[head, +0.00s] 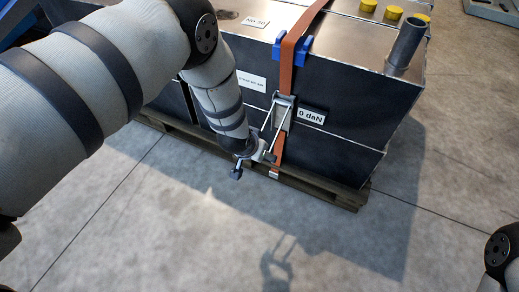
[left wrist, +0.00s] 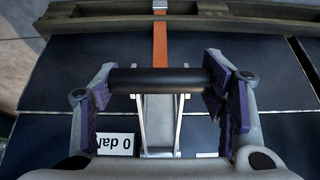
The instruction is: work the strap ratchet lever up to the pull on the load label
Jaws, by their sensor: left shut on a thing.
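The orange strap (head: 287,72) runs over the top edge of a dark crate (head: 350,100) and down its front. The metal ratchet (head: 283,110) sits on it, with its lever (head: 270,130) slanting down and outward. My left gripper (head: 264,153) is shut on the lever's end; in the left wrist view the purple-padded fingers (left wrist: 160,84) hold both ends of the black lever bar (left wrist: 160,80). A white plate (head: 312,116) right of the ratchet reads "0 daN"; it shows upside down in the left wrist view (left wrist: 115,144). A white label (head: 251,82) left of the strap is too small to read.
Blue edge protectors (head: 305,48) flank the strap at the crate's top edge. The crate stands on a wooden pallet (head: 330,191). A grey pipe (head: 406,45) and yellow caps (head: 393,13) stand on top. The concrete floor (head: 180,240) in front is clear.

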